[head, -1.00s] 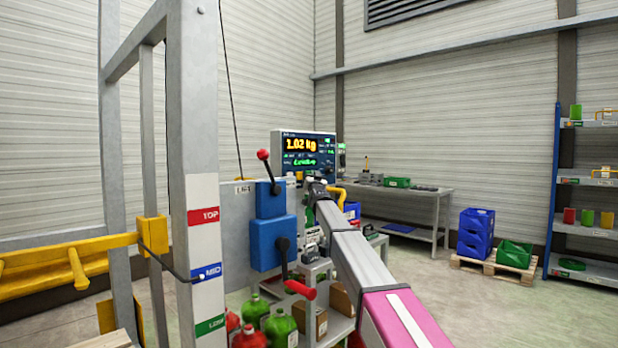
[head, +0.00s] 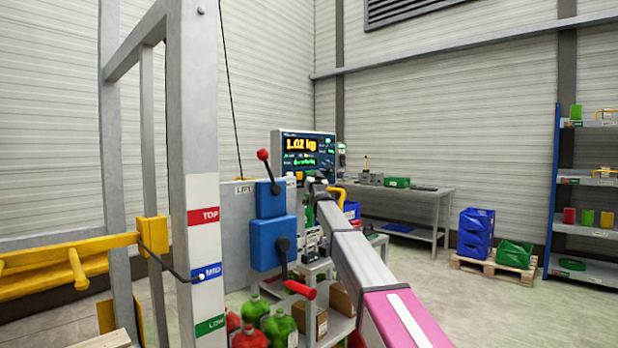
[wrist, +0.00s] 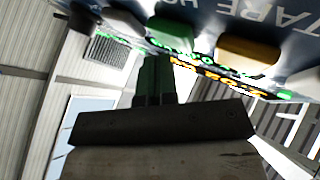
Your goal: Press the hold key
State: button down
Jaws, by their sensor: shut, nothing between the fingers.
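The scale's control panel (head: 305,152) shows "1.02 kg" in orange, with green text below. In the wrist view its keys stand in a row: a green key (wrist: 170,36), a tan-yellow key (wrist: 247,52) and pale keys at either side. Upside-down white lettering reads "TARE HO", cut off by the frame edge; the HO part lies nearer the green key, which seems to be the hold key. My gripper (wrist: 156,62) is shut and empty, its tips at the green key. I cannot tell whether they touch.
A blue lever box (head: 272,243) with red-knobbed levers stands just left of my arm. A grey post (head: 195,120) with TOP, MID and LOW labels and a yellow beam (head: 65,262) are further left.

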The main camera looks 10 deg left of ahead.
jog(key=shift+s+d, duration=0.25)
jog(key=shift+d, duration=0.05)
jog(key=shift+d, duration=0.1)
jog(key=shift+s+d, duration=0.8)
jog(key=shift+d, duration=0.15)
jog(key=shift+s+d, duration=0.75)
jog(key=shift+d, duration=0.2)
